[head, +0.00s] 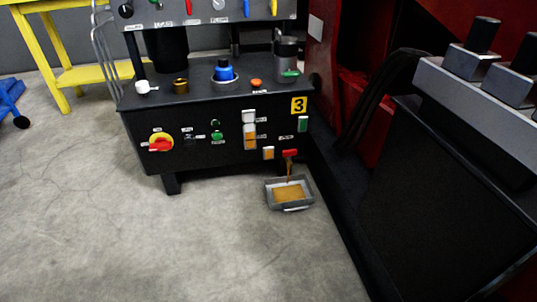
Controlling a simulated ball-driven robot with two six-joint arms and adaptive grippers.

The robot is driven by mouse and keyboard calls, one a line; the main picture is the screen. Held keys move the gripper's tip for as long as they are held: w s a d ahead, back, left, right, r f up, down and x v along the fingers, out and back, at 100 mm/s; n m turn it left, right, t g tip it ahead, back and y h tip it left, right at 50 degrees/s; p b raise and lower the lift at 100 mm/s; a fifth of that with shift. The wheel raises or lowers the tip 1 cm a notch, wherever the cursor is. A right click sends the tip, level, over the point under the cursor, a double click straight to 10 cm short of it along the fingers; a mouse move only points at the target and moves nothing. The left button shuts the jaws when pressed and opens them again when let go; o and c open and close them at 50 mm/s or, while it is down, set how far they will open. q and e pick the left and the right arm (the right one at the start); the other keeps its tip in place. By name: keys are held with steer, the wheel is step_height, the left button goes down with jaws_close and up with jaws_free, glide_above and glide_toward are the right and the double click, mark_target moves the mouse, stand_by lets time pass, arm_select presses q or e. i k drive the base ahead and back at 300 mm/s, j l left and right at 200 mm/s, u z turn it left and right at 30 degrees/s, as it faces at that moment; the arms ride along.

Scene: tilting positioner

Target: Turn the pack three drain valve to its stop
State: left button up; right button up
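The pack three power unit (215,130) is a black cabinet with a yellow "3" label (299,105) at its right front. Low on its front, below the sight glass, is a small red handle (289,153), which looks like the drain valve. Brown fluid (289,170) runs down from beneath it into a grey tray (288,206) on the floor, which holds amber fluid (288,192). The handle appears to lie across, but it is too small to tell its exact angle. Neither of my grippers is in view.
A red and yellow rotary switch (160,144) sits at the cabinet's left front. A blue cap (223,71) and a grey cylinder (286,60) stand on top. A dark sloped structure (430,190) bounds the right. A yellow stand (85,75) is behind left. The concrete floor in front is clear.

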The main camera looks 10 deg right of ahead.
mark_target(288, 153)
steer(key=i+j, duration=0.35)
steer(key=i, duration=0.25)
steer(key=i+j+z, duration=0.1)
steer(key=i+j, duration=0.3)
steer(key=i, duration=0.2)
